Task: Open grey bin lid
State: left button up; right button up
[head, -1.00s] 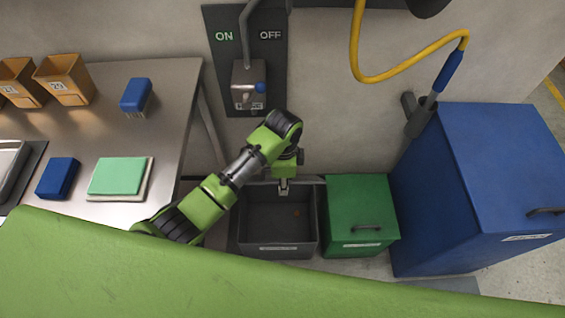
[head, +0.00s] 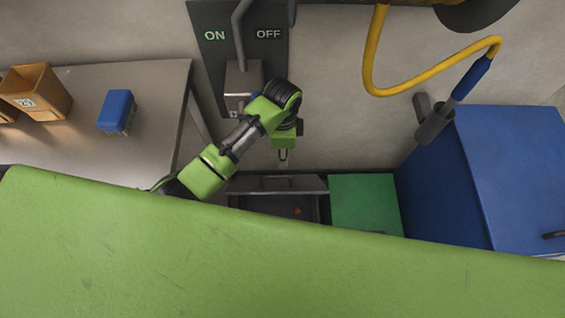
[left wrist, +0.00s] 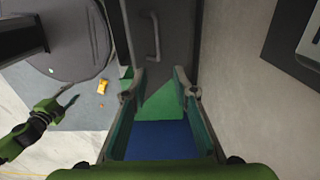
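The grey bin (head: 311,208) stands on the floor by the wall. Its grey lid (head: 290,184) is raised at the back, near the wall. The bin's inside shows in front of the lid, with a small orange-red spot in it. My left gripper (head: 283,158) hangs just above and behind the lid's edge, apparently apart from it. In the left wrist view its two fingers (left wrist: 158,84) are spread with nothing between them. A dark grey panel with a bar handle (left wrist: 153,37), apparently the lid, lies beyond. A green arm part at lower left there may be my right arm; its gripper state is unclear.
A green bin (head: 364,203) stands right beside the grey one, with a large blue bin (head: 520,160) further right. A switch box (head: 243,82) and a yellow hose (head: 420,88) are on the wall above. A steel table (head: 80,140) stands at left.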

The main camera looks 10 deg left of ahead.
aim_at(277, 177)
pick_arm(q)
notch_tip(277, 177, down, 14)
jog(key=shift+s+r+b, duration=0.15)
jog(key=shift+r+b, duration=0.05)
jog(key=shift+b, duration=0.75)
grip_shut()
